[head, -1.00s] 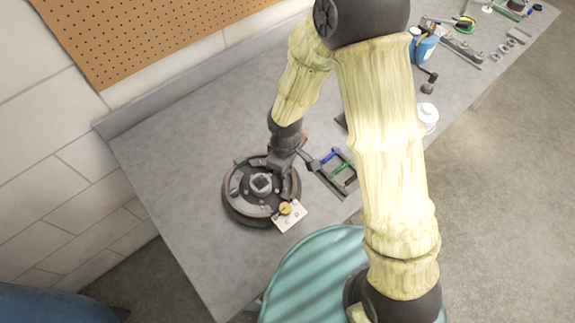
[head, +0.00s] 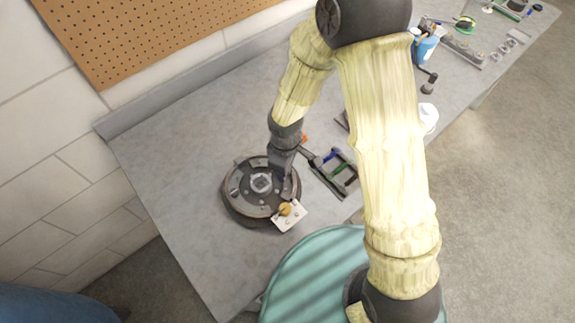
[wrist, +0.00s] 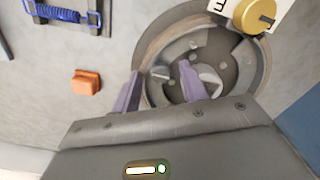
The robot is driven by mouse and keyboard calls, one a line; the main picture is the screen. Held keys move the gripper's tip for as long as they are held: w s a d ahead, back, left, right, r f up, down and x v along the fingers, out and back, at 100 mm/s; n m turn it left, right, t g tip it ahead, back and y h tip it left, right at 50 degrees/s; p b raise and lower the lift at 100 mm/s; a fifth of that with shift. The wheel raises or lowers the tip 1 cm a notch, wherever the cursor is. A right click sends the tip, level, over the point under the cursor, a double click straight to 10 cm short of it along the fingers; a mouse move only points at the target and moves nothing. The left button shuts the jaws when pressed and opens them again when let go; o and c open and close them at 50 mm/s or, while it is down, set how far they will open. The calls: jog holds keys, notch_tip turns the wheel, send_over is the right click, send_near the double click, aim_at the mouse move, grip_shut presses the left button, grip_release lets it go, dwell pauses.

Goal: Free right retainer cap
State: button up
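The round brake assembly (head: 236,205) lies on the bench with a dark drum rim and metal parts inside. In the wrist view its rim (wrist: 262,75) curves behind my fingers. My gripper (wrist: 158,85) has two purple fingers spread apart over the assembly. A small pale round part (wrist: 161,72), possibly a retainer cap, shows between the fingertips, apart from them. Another pale curved part (wrist: 209,76) is just right of the right finger and partly hidden by it. In the head view my gripper (head: 281,184) is over the right side of the assembly; its fingertips are hard to make out.
A yellow knob (head: 285,209) sits on a white lettered card (head: 293,218) at the assembly's front right edge. A dark rack with blue and green springs (head: 335,170) and an orange block (wrist: 86,82) lie close by. The bench left of the assembly is clear (head: 175,170).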

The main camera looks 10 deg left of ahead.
notch_tip(320, 180, up, 17)
jog(key=shift+r+p, duration=0.2)
jog(key=shift+p, duration=0.25)
dwell(0.7)
jog(key=s+d+m+t, duration=0.2)
jog(key=d+m, duration=1.3)
jog(key=d, duration=0.7)
jog(key=shift+d+f+t, duration=0.15)
jog(key=shift+d+t, duration=0.15)
jog(key=shift+d, duration=0.1)
jog(key=shift+w, duration=0.1)
